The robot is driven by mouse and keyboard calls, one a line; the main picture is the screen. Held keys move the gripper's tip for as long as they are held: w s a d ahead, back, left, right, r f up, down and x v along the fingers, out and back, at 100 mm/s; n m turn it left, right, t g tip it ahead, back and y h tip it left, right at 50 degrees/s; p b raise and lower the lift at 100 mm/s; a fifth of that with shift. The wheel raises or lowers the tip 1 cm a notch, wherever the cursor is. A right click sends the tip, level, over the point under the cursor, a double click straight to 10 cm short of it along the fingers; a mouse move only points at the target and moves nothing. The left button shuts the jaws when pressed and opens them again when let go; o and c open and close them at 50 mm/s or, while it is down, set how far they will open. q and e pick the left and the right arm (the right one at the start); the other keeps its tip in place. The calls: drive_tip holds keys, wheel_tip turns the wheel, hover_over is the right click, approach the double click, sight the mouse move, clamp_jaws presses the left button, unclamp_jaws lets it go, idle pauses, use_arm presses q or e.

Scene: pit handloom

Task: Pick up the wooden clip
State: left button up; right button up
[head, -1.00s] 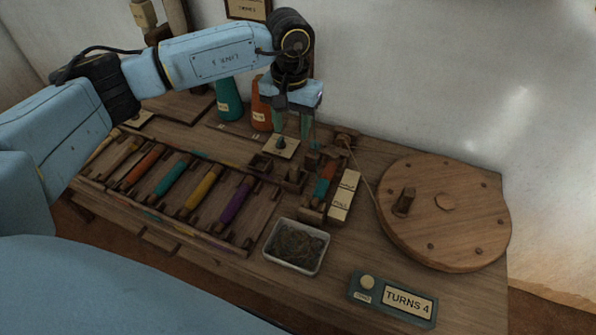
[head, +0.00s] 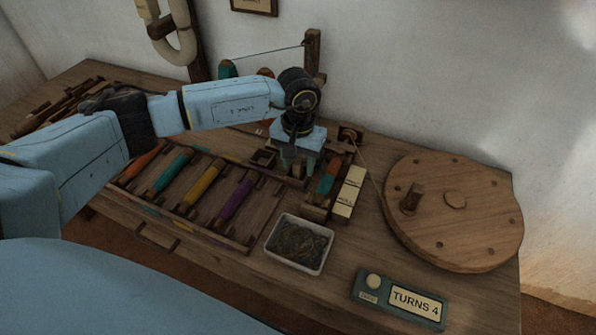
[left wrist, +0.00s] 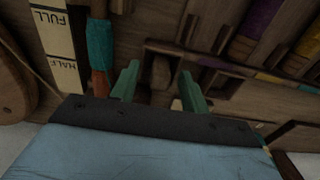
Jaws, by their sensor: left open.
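My left gripper (head: 298,168) is open, pointing down over the small wooden holders at the middle of the bench. In the left wrist view its two green fingers (left wrist: 159,78) stand apart on either side of a small brown wooden block, which looks like the wooden clip (left wrist: 161,72). The block sits in or on a dark wooden holder (left wrist: 205,66); I cannot tell whether the fingers touch it. In the head view the gripper mostly hides this spot. My right gripper is not in view.
A bobbin with teal and orange thread (head: 327,182) lies beside the FULL/HALF gauge (head: 347,192). A rack of coloured bobbins (head: 252,232) is to the left. A tray of dark thread (head: 298,244), a large wooden wheel (head: 455,225) and a TURNS 4 counter (head: 400,299) stand nearby.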

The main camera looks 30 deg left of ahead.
use_arm(q)
drive_tip(key=shift+c, duration=0.3)
clamp_jaws()
